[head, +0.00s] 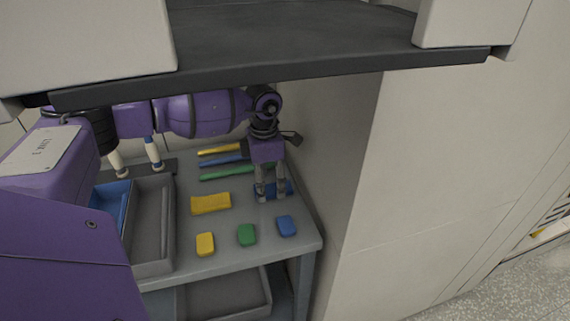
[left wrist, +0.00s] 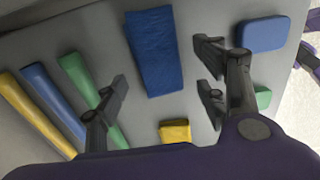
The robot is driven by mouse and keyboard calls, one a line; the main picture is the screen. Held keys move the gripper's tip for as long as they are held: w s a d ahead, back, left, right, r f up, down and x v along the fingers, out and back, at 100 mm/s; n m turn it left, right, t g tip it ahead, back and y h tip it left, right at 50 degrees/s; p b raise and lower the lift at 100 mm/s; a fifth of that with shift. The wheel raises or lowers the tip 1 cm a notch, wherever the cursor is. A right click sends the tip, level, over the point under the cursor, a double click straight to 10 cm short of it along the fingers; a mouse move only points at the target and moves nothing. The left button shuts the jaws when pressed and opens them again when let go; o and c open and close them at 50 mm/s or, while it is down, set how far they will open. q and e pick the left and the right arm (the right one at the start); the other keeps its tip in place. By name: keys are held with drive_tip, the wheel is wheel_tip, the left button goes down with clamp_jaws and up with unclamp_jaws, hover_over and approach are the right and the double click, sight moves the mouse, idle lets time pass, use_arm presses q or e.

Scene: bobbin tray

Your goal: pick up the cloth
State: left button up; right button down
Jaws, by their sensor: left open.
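A flat blue cloth (head: 289,187) lies on the grey table at its right side, partly hidden behind my left gripper (head: 271,195). In the left wrist view the blue cloth (left wrist: 153,50) shows beyond and between the spread fingers of my left gripper (left wrist: 161,78). The left gripper is open, points down over the cloth and holds nothing. I cannot tell whether the fingertips touch the cloth. A yellow cloth (head: 211,203) lies to the left of it; its edge shows in the left wrist view (left wrist: 175,131).
Yellow, green (head: 247,235) and blue (head: 286,226) blocks lie along the front. Yellow, blue and green (head: 222,173) sticks lie behind. A grey tray (head: 154,269) stands at left. A cabinet wall (head: 345,160) is close on the right; a dark shelf (head: 290,70) hangs above.

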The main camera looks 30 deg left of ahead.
use_arm(q)
drive_tip(key=shift+f, duration=0.85)
use_arm(e)
drive_tip(key=shift+w+a+r, duration=0.15)
drive_tip(key=shift+w, duration=0.25)
use_arm(q)
drive_tip(key=shift+c, duration=0.5)
drive_tip(key=c, duration=1)
drive_tip(key=shift+s+a+r, duration=0.15)
drive_tip(key=shift+a+r, duration=0.05)
drive_tip(key=shift+r, duration=0.2)
wheel_tip(320, 180, up, 6)
drive_tip(key=shift+a+r+b, duration=0.1)
drive_tip(key=shift+r+b, duration=0.1)
drive_tip(key=shift+b, duration=0.2)
drive_tip(key=s+a, duration=0.8)
drive_tip(key=s, duration=0.1)
drive_tip(key=s+a, duration=0.3)
drive_tip(key=s, duration=0.2)
drive_tip(key=shift+s+a, duration=0.1)
drive_tip(key=shift+a, duration=0.3)
drive_tip(key=shift+s+a+f, duration=0.1)
drive_tip(key=shift+s+a, duration=0.2)
use_arm(e)
drive_tip(key=shift+s+f, duration=0.4)
drive_tip(key=shift+f, duration=0.15)
